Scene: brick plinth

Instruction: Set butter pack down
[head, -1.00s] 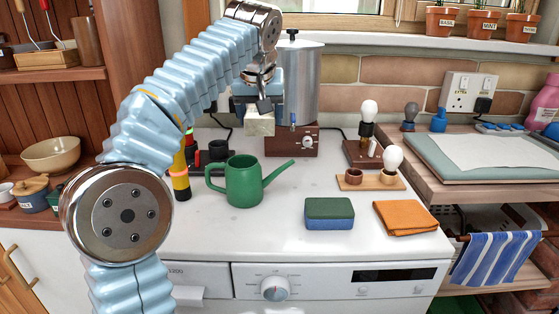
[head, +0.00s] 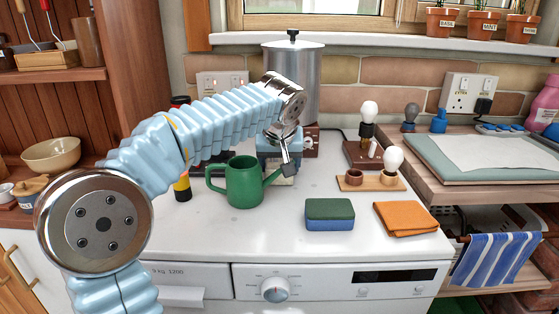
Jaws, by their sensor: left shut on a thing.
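My left gripper (head: 287,168) reaches in from the left and points down over the worktop. It is shut on the butter pack (head: 284,181), a small pale cream block low between the fingers. The pack is partly hidden by the fingers and the watering can's spout. I cannot tell whether it touches the worktop. The green watering can (head: 243,184) stands just left of the gripper, its spout overlapping the gripper in the picture. My right gripper is not in view.
A steel urn (head: 293,85) stands behind the gripper. A blue-green sponge (head: 330,213) and folded orange cloth (head: 405,218) lie in front and to the right. A wooden holder (head: 369,181) with a bulb stands right. The white worktop (head: 270,232) is clear at the front.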

